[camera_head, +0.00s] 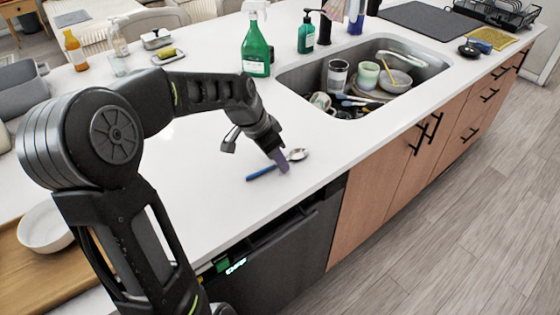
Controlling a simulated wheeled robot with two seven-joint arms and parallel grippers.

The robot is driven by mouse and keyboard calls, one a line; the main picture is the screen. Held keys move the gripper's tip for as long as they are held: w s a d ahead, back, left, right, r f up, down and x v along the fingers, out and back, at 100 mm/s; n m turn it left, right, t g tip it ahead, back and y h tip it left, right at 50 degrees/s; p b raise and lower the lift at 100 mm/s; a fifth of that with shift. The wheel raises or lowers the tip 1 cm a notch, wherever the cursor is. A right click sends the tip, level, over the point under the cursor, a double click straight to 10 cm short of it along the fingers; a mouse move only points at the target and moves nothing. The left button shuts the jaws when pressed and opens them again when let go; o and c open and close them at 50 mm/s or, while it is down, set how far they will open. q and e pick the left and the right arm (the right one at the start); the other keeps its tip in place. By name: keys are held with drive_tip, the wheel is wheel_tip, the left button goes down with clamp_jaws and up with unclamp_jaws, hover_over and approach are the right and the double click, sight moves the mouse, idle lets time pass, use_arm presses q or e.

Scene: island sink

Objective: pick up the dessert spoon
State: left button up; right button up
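The dessert spoon lies on the white counter in front of the sink, with its blue handle (261,173) to the left and its shiny metal bowl (299,155) to the right. My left gripper (280,163) points down at the middle of the spoon. Its greyish-purple fingertip covers part of the spoon between handle and bowl. I see the fingers from the side, so the gap between them is hidden, and I cannot tell whether they touch the spoon. My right gripper is not in view.
The sink (350,80) behind holds cups, bowls and utensils. A green spray bottle (255,50) and a green soap bottle (306,36) stand near it. A white bowl (45,228) sits on a wooden board at the left. The counter around the spoon is clear; its front edge is close.

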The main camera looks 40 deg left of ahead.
use_arm(q)
drive_tip(key=shift+f, duration=0.1)
drive_tip(key=shift+c, duration=0.2)
idle(0.6)
clamp_jaws()
idle(0.4)
